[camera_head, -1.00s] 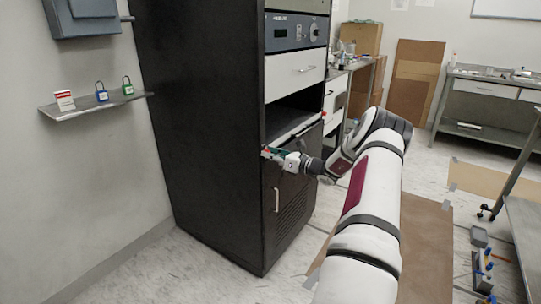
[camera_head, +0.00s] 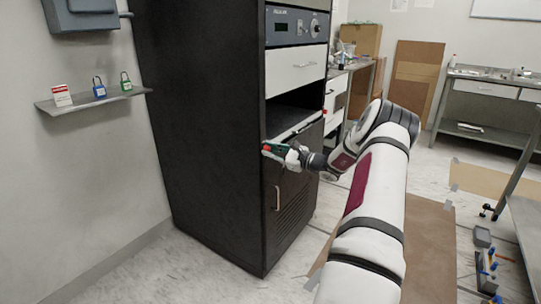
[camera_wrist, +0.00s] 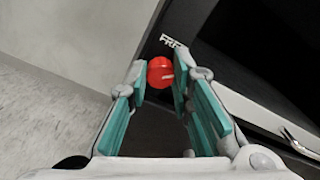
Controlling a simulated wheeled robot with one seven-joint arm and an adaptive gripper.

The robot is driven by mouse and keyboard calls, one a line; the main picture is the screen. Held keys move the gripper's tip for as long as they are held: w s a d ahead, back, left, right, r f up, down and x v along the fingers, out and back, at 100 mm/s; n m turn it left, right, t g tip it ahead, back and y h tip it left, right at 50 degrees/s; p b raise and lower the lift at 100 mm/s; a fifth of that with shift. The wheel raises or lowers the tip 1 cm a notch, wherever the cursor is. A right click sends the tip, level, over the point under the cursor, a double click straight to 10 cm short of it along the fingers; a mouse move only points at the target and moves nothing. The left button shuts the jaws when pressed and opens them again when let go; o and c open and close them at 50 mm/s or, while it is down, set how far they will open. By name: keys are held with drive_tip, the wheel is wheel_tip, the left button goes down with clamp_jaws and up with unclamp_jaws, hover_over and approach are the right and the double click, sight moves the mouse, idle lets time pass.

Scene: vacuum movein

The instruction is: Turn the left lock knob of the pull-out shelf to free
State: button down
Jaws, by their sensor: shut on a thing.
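The left lock knob (camera_wrist: 157,72) is a red round knob in the wrist view, with a pale mark on its face. It sits on the dark cabinet front, with white lettering (camera_wrist: 172,41) just beyond it. My gripper (camera_wrist: 159,80) has its teal-padded fingers on either side of the knob and is shut on it. In the head view my gripper (camera_head: 272,150) is at the left front edge of the cabinet, by the pull-out shelf (camera_head: 296,129). A bit of red shows at its fingertips there; the rest of the knob is hidden.
The black cabinet (camera_head: 205,130) has a white drawer (camera_head: 296,66) above the shelf and a door with a handle (camera_head: 277,198) below. A small red thing (camera_head: 325,112) shows at the shelf's right end. A wall shelf (camera_head: 95,101) holds padlocks at the left.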

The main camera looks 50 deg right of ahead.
drive_tip(key=n+b, duration=0.4)
drive_tip(key=n, duration=0.1)
drive_tip(key=shift+f+n+b, duration=0.15)
drive_tip(key=shift+n+b, duration=0.15)
drive_tip(key=n+b, duration=0.4)
drive_tip(key=b, duration=0.1)
drive_tip(key=shift+n, duration=0.3)
drive_tip(key=shift+b, duration=0.3)
drive_tip(key=c, duration=1.4)
unclamp_jaws()
drive_tip(key=shift+r+p, duration=0.2)
drive_tip(key=shift+p, duration=0.3)
